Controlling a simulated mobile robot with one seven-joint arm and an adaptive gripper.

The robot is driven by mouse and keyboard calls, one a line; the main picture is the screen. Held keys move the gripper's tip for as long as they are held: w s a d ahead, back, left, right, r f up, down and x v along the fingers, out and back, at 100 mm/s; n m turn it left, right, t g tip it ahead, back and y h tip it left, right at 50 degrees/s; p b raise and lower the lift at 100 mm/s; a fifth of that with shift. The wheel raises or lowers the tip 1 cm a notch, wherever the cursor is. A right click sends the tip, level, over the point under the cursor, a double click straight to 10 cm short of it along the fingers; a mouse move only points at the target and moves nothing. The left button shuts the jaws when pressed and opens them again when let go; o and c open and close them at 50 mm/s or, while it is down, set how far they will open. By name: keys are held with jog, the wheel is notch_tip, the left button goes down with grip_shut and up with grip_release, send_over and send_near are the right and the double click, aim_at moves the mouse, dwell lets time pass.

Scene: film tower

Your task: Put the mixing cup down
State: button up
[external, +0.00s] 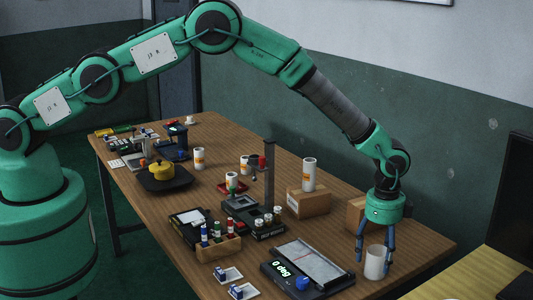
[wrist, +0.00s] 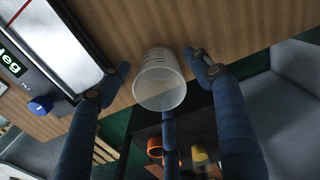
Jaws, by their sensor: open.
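The mixing cup (external: 375,264) is a translucent whitish beaker. It appears to stand upright on the wooden table near its right-hand end. In the wrist view the cup (wrist: 160,82) shows graduation lines on its side and its open rim. My gripper (external: 374,254) points down over the cup with its blue fingers spread around it. In the wrist view my gripper (wrist: 158,68) is open, with visible gaps between the two side fingers and the cup. A third finger lies in front of the cup's rim, and I cannot tell whether it touches.
A device with a blue knob and a "0 deg" display (external: 283,268) stands just left of the cup. Cardboard boxes (external: 309,202) stand behind. A rack of small bottles (external: 219,246) is further left. The table edge is close to the cup; a yellowish surface (external: 470,275) lies beyond.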

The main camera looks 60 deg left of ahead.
notch_tip(320, 180, up, 9)
dwell(0.4)
dwell(0.5)
